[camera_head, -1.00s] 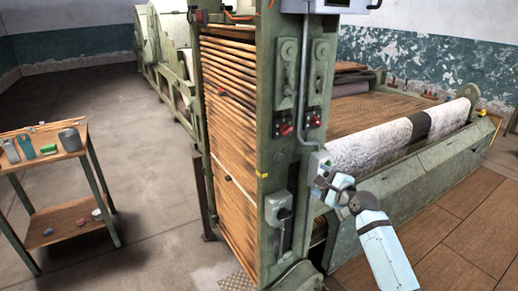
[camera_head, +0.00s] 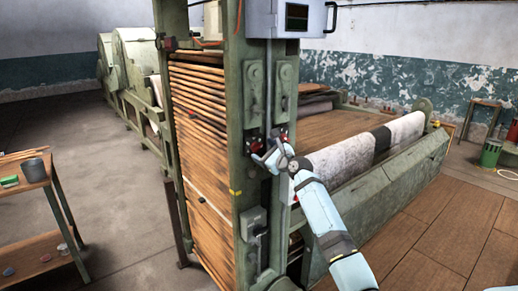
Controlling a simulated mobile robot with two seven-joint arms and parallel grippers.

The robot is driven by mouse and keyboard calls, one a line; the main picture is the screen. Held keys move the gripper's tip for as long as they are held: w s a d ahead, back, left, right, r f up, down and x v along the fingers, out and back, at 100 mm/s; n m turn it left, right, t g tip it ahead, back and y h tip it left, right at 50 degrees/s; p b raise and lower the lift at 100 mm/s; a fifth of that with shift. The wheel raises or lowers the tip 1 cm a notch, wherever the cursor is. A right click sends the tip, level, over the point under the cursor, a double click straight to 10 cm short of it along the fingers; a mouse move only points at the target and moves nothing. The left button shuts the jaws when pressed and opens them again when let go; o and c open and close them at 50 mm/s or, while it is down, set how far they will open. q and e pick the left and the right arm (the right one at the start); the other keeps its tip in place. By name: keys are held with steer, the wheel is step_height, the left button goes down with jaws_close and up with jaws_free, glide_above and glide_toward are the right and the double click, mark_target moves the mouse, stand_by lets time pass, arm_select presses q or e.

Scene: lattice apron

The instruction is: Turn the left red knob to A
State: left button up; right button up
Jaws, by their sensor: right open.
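The left red knob (camera_head: 254,146) is on a small dark switch panel on the green machine post, and only a little of it shows beside my gripper. A second red knob (camera_head: 283,133) sits on the panel to its right. My right gripper (camera_head: 262,157) is raised in front of the left panel, its fingers at the knob and covering part of it. It is open. I cannot tell whether the fingers touch the knob or are around it. The knob's pointer and the letter A are too small to read. My left gripper is out of view.
The green machine post (camera_head: 235,125) carries a grey lever box (camera_head: 253,222) below the panels. A control box with a screen (camera_head: 290,18) hangs above. A fabric roll (camera_head: 345,157) lies behind my right arm. A wooden side table (camera_head: 30,180) stands at left beside open floor.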

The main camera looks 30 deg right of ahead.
mark_target(259, 148)
steer(key=shift+w+a, duration=0.15)
steer(key=shift+w, duration=1.45)
steer(key=c, duration=0.9)
